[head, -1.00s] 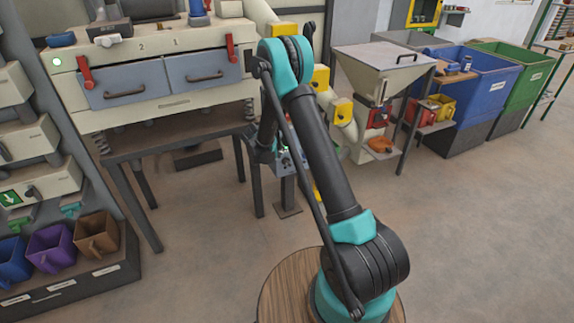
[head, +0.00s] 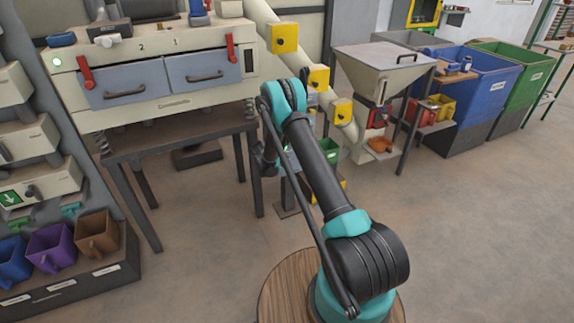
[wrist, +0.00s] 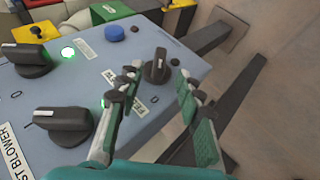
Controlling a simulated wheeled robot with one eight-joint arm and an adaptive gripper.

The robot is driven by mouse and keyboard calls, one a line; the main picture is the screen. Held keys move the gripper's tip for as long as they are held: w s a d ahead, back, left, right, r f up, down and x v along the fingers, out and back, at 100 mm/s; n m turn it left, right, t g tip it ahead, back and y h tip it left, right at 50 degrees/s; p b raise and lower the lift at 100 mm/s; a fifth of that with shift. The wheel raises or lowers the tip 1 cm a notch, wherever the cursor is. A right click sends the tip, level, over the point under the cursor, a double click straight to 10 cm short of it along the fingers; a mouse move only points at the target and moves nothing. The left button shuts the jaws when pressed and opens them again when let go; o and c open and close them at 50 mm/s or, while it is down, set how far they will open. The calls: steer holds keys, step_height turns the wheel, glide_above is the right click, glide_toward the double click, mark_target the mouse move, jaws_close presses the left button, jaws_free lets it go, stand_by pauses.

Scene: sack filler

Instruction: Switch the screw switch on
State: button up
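In the wrist view a blue-grey control panel (wrist: 90,70) carries several black rotary knobs. One knob (wrist: 157,68) stands between the fingertips of my gripper (wrist: 160,74), which is open around it with a gap visible on the right; I cannot tell if the left finger touches it. Two larger knobs, an upper one (wrist: 30,58) and a lower one (wrist: 62,125), sit to the left. The lower one is by a label ending "ST BLOWER". I cannot read a label saying "screw". The label near the held-between knob is partly hidden by the left finger. In the head view my arm hides most of the panel.
A blue button (wrist: 114,33) and a lit green lamp (wrist: 68,53) are on the panel. A drawer cabinet (head: 165,85) stands left of my arm, a hopper (head: 385,62) right, with blue (head: 480,85) and green (head: 520,75) bins beyond. Floor at right is clear.

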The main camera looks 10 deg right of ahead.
steer(key=x, duration=0.6)
steer(key=shift+d, duration=0.1)
jaws_close()
